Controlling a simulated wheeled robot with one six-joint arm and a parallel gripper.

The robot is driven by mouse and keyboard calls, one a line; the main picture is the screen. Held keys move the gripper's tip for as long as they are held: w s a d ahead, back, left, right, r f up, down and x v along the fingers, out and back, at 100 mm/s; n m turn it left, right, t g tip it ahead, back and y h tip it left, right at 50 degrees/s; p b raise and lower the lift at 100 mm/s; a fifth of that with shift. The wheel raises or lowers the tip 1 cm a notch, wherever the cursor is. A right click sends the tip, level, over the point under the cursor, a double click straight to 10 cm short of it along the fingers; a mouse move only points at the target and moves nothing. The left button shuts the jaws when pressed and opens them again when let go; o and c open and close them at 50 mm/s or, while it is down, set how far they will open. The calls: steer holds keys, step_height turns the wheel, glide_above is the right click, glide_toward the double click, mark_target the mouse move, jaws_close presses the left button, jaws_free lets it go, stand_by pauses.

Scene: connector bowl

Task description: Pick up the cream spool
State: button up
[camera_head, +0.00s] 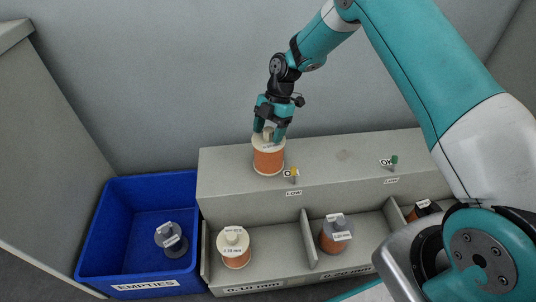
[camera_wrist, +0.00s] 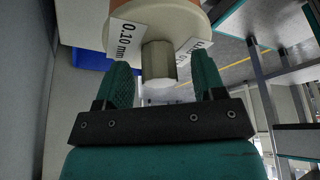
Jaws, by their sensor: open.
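A cream spool (camera_head: 268,159) wound with orange-copper wire stands upright on the ledge above the compartments. My gripper (camera_head: 270,134) is directly above it, pointing down, with its fingers open on either side of the spool's top knob. In the wrist view the cream spool (camera_wrist: 178,18) fills the top, with a "0.10 mm" label, and its pale knob (camera_wrist: 159,66) lies between the two green fingers. A gap shows between the knob and each finger. A second cream spool (camera_head: 234,247) with orange wire stands in the left compartment below.
A blue bin (camera_head: 98,232) marked "EMPTIES" holds a grey spool (camera_head: 171,239). A grey-topped spool (camera_head: 336,234) stands in the middle compartment, and a dark one (camera_head: 424,209) at right. A yellow peg (camera_head: 294,172) and a green peg (camera_head: 394,161) stand on the ledge. A wall rises behind.

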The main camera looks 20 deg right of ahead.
jaws_close()
steer(key=shift+r, duration=0.15)
stand_by(0.4)
